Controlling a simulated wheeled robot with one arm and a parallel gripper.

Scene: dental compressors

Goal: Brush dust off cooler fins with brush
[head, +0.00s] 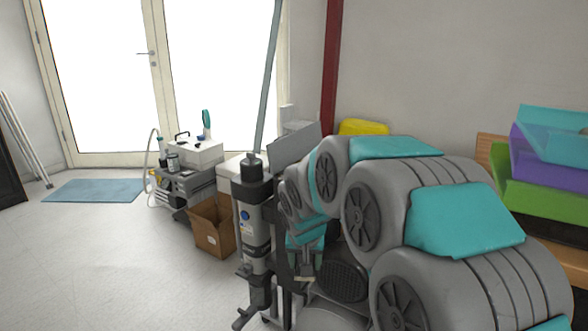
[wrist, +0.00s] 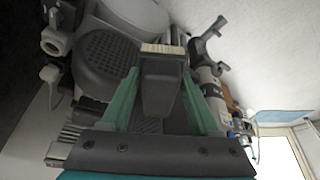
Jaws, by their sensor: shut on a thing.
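My gripper (wrist: 158,100) is shut on a dark brush (wrist: 160,85), with its green fingers on either side. The brush's pale bristles (wrist: 163,48) point away from the gripper. The compressor's round ribbed cover (wrist: 108,50) is beyond the brush to the left; it also shows in the head view (head: 343,281). Pale stacked ridges, possibly the cooler fins (wrist: 66,138), show at lower left in the wrist view, partly hidden by my gripper. I cannot tell whether the bristles touch anything. In the head view my gripper (head: 305,262) is low beside the compressor, and my arm hides much of it.
A grey and black upright cylinder (head: 255,220) stands just left of my gripper. An open cardboard box (head: 213,232) and a cart with white equipment (head: 190,165) are behind it. Stacked coloured bins (head: 545,165) stand right. Floor at left is clear, with a blue mat (head: 95,190).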

